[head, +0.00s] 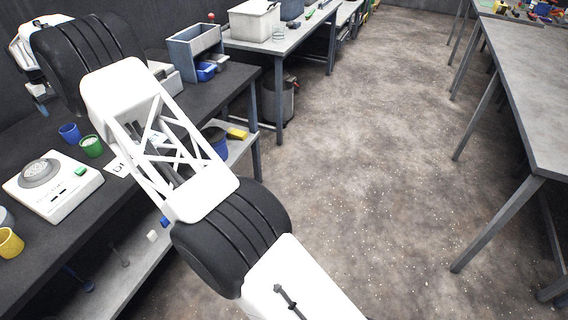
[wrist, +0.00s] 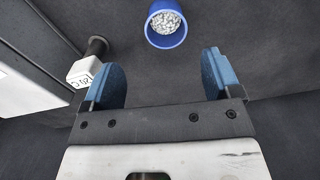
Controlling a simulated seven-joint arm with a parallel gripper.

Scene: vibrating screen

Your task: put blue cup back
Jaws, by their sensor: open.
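The blue cup (head: 70,133) stands on the dark workbench behind the green cup. In the wrist view the blue cup (wrist: 166,40) is upright and filled with pale grey granules, just beyond the fingertips near the top edge. My gripper (wrist: 162,70) is open and empty, its two blue fingers spread wide and apart from the cup. In the head view my gripper (head: 42,108) shows only in part at the far left, above the bench.
A green cup (head: 91,146) with white contents, a white balance (head: 52,190) and a yellow cup (head: 10,243) are on the bench. A black-handled piece with a white marked face (wrist: 82,72) lies left of the fingers. Bins (head: 195,45) stand farther back.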

